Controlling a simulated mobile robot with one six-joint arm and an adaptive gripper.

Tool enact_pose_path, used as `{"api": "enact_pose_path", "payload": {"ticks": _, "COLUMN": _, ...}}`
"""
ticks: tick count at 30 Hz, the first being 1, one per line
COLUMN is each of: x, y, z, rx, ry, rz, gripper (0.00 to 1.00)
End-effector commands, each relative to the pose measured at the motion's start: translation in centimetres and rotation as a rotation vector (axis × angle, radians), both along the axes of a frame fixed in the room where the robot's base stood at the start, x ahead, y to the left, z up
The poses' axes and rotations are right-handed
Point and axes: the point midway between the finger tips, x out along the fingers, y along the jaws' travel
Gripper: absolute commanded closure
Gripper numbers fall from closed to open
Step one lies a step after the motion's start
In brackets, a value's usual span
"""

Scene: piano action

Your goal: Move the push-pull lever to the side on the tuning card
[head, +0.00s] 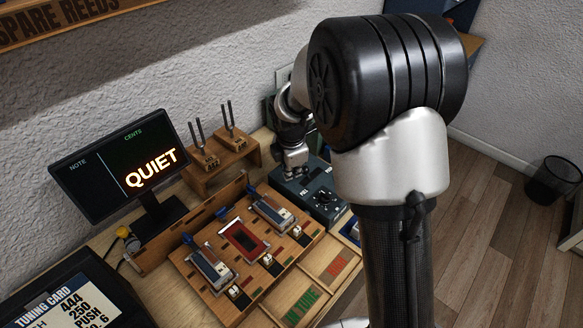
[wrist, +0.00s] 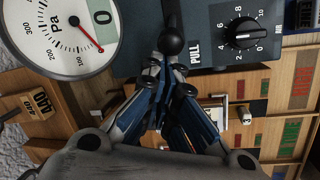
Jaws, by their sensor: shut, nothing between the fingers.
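The tuning card (head: 66,309) at the lower left of the head view reads 444, 250, PUSH and NO. 6. The push-pull lever (wrist: 172,42) has a black ball end and sits at the top middle of the wrist view, beside the word PULL on a blue-grey box (wrist: 205,22). That box (head: 322,196) also shows in the head view, where I cannot make out the lever. My gripper (wrist: 165,68) is shut and empty, its fingertips right at the ball; I cannot tell whether they touch. In the head view my gripper (head: 292,172) is over the box's left end.
A black dial (wrist: 242,33) is on the box, right of the lever. A round Pa gauge (wrist: 62,35) reads 0. A wooden reed board (head: 205,290), tuning forks (head: 199,130) and a screen (head: 118,166) reading QUIET stand nearby.

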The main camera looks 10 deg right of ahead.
Motion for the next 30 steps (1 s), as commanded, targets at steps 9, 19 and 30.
{"api": "enact_pose_path", "payload": {"ticks": 9, "x": 0.3, "y": -0.5, "z": 0.7, "rx": 0.041, "ry": 0.028, "rz": -0.003, "gripper": 1.00}}
{"api": "enact_pose_path", "payload": {"ticks": 19, "x": 1.2, "y": -2.0, "z": 1.7, "rx": 0.168, "ry": 0.111, "rz": -0.007, "gripper": 1.00}}
{"api": "enact_pose_path", "payload": {"ticks": 30, "x": 2.8, "y": -4.2, "z": 2.2, "rx": 0.369, "ry": 0.245, "rz": 0.000, "gripper": 1.00}}
